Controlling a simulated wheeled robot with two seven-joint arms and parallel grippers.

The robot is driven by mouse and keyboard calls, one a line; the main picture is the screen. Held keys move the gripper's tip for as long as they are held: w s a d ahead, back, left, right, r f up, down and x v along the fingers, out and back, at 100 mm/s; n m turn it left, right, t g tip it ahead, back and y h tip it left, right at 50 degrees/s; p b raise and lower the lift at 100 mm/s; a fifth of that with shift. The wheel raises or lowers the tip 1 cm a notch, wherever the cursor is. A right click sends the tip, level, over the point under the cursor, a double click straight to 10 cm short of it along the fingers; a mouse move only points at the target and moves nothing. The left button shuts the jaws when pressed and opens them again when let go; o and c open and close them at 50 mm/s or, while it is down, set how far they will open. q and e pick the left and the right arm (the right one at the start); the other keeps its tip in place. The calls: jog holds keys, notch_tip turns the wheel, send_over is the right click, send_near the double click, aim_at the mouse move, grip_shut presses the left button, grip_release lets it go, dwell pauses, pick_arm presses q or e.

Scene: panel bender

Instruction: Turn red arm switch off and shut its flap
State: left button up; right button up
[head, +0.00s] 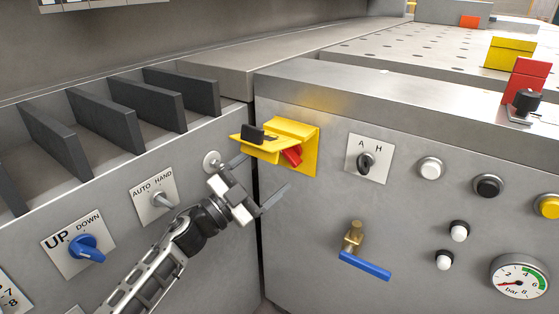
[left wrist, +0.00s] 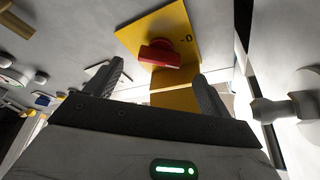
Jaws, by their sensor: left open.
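The red switch (head: 292,155) sits on a yellow plate (head: 309,150) near the left edge of the right-hand panel. Its yellow flap (head: 262,147) is open and stands out from the plate, with a black piece (head: 252,133) on top. My left gripper (head: 262,178) is open just below and left of the switch, its fingers pointing toward the panel. In the left wrist view the red switch (left wrist: 160,55) shows beyond the gap between the open fingers (left wrist: 160,85), with a "0" mark beside it. Nothing is held. My right gripper is out of view.
An A/H selector (head: 366,162) is right of the yellow plate. A blue-handled valve (head: 364,263) is below. An AUTO/HAND switch (head: 160,199) and a blue UP/DOWN knob (head: 87,247) are on the left panel. Several buttons and a gauge (head: 519,277) are at right.

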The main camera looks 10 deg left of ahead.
aim_at(290, 153)
pick_arm(q)
jog(key=x, duration=0.4)
jog(key=shift+w+d, duration=0.15)
jog(key=shift+w, duration=0.1)
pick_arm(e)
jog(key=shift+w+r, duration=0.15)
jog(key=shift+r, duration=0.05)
pick_arm(q)
jog(key=c, duration=1)
